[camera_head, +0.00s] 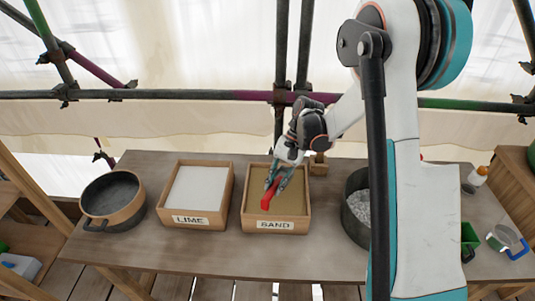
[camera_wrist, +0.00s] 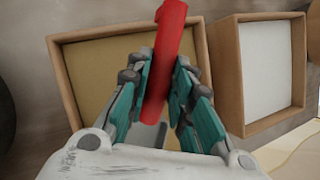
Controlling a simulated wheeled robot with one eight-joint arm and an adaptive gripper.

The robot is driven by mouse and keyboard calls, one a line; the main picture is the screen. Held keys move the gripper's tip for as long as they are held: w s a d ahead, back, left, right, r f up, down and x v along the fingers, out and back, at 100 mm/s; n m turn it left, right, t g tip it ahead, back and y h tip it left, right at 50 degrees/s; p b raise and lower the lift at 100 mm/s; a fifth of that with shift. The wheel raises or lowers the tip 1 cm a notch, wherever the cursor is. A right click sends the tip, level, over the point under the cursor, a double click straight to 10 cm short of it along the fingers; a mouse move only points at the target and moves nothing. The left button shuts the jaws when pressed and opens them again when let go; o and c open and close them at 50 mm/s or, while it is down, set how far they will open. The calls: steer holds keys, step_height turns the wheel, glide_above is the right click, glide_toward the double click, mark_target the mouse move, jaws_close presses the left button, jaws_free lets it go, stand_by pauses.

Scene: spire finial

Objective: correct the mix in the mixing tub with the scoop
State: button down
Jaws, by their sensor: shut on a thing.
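My gripper (camera_head: 278,180) is over the right-hand wooden box and shut on the red handle of the scoop (camera_head: 267,197). In the wrist view, the red scoop handle (camera_wrist: 166,55) stands between my gripper's teal fingers (camera_wrist: 160,88), and a small grey part shows below them. Two round tubs are in the head view, and I cannot tell which is the mixing tub. One is a tan tub (camera_head: 125,212) with a dark inside at the left. The other is a dark tub (camera_head: 349,217) holding pale grey lumps, partly hidden by my arm.
The sand box (camera_head: 248,207) holds flat tan material. The lime box (camera_head: 226,190), left of it, holds white material. A bottle (camera_head: 477,178), a green container (camera_head: 469,240) and a clear cup-like item (camera_head: 503,237) stand at the table's right. The front table strip is clear.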

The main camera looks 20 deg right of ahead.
steer(key=w+a+r+m+t, duration=0.1)
steer(key=w+r+m+t, duration=0.55)
steer(key=m, duration=1.05)
step_height(320, 180, down, 10)
steer(key=s+d+t+y+b, duration=0.1)
steer(key=t+b, duration=0.3)
steer(key=b, duration=0.6)
steer(key=shift+s+r+y, duration=0.15)
steer(key=shift+s+y, duration=0.25)
steer(key=shift+s, duration=0.1)
steer(key=shift+d, duration=0.1)
